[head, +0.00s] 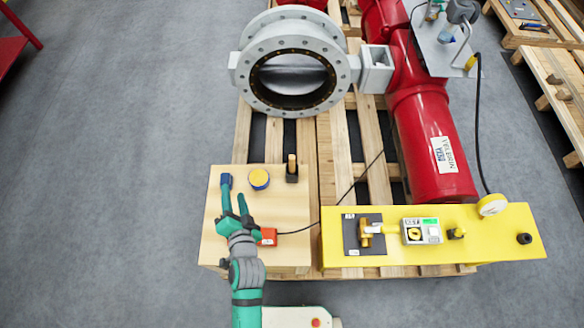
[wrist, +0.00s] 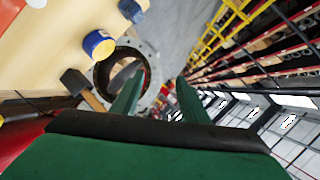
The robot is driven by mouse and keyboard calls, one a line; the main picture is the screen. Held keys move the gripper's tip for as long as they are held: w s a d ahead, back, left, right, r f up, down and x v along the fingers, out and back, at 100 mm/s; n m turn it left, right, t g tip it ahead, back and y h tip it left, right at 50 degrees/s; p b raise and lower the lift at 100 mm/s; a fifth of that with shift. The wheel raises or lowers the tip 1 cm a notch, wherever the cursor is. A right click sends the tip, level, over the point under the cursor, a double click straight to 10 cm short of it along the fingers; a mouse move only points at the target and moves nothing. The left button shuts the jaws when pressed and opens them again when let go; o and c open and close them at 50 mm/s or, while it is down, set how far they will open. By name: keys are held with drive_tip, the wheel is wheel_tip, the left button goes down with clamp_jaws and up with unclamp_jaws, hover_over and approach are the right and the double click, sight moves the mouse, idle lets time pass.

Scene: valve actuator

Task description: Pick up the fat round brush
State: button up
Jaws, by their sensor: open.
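My gripper (head: 234,192) is open and empty above the left part of a pale wooden board, its fingers pointing away from my body. Its two green fingers also show in the wrist view (wrist: 159,90), with nothing between them. An upright piece with a black lower part and a tan handle (head: 291,170) stands at the board's far right; it looks most like the brush, but I cannot be sure. It also shows left of the fingers in the wrist view (wrist: 80,88). A blue piece (head: 226,180) appears by the left fingertip; touching or apart is unclear.
A yellow-and-blue round piece (head: 259,179) and an orange-red box (head: 268,236) with a black cable are on the board (head: 290,215). A yellow panel (head: 480,222) with fittings is at right. Beyond stand a grey flanged valve (head: 247,72) and red cylinder (head: 420,115).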

drive_tip(key=w+a+r+g+y, duration=0.2)
drive_tip(key=w+a+y, duration=0.1)
drive_tip(key=w+a, duration=0.55)
drive_tip(key=m+g+h, duration=0.1)
drive_tip(key=g+h, duration=0.6)
drive_tip(key=g, duration=0.4)
hover_over(292, 164)
drive_tip(key=w, duration=0.2)
drive_tip(key=shift+s+f, duration=0.25)
drive_tip(key=shift+f, duration=0.7)
drive_tip(key=shift+d+f, duration=0.15)
drive_tip(key=shift+f, duration=0.2)
wheel_tip(292, 164, down, 10)
drive_tip(key=shift+s+r, duration=0.1)
drive_tip(key=shift+s, duration=0.05)
drive_tip(key=shift+c, duration=0.6)
clamp_jaws()
